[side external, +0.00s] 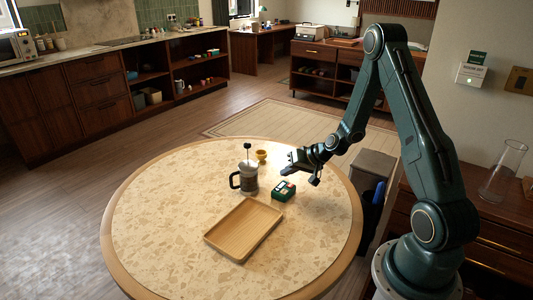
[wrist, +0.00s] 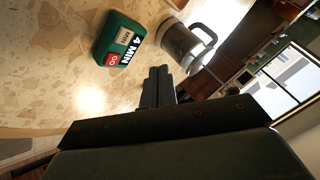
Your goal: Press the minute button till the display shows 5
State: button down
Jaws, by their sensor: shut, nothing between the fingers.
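A small green timer (side external: 283,191) sits on the round table, right of the French press. In the wrist view the timer (wrist: 104,31) shows its dark display (wrist: 133,47) reading "4 MIN". A pale button marked MIN (wrist: 124,36) and a red GO button (wrist: 112,59) are on the same face. My gripper (side external: 288,160) is shut and empty, held above the table near the timer. In the wrist view its fingertips (wrist: 159,72) appear below and right of the timer, with a gap between them; nothing touches the buttons.
A French press (side external: 249,181) with a dark handle stands just left of the timer, close to my gripper. An empty wooden tray (side external: 243,228) lies in front. The table's left side (side external: 160,215) is clear.

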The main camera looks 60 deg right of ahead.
aim_at(284, 192)
jog(key=shift+r, duration=0.1)
notch_tip(284, 192, up, 4)
jog(key=shift+f, duration=0.2)
jog(key=shift+f, duration=0.1)
dwell(0.5)
jog(key=shift+f, duration=4.3)
jog(key=shift+f, duration=0.8)
jog(key=shift+r, duration=0.8)
